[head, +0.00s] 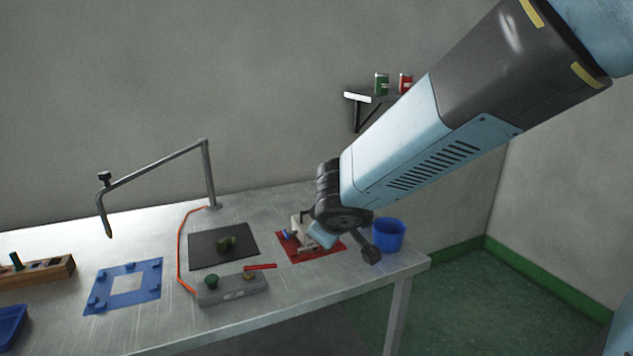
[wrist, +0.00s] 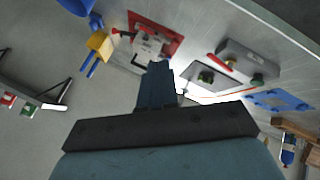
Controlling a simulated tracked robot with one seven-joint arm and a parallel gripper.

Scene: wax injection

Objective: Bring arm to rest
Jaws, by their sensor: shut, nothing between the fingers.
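My gripper (wrist: 157,78) shows in the wrist view as two dark blue fingers closed together, with nothing between them. The fingers point towards the bench (head: 340,292) and its red mat. In the head view my arm comes in from the upper right and bends down above the right end of the bench. A pale clamp-like fixture (wrist: 151,45) stands on the red mat (head: 318,254), partly hidden by my arm in the head view. I cannot tell the exact gap between fingers and fixture.
A blue cup (head: 388,235) stands at the bench's right end. A grey block (head: 232,290), a black mat (head: 205,253), a blue frame (head: 98,290) and a wooden rack (head: 60,268) lie leftward. A bent metal stand (head: 208,172) rises behind. A wall shelf (head: 358,97) holds cans.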

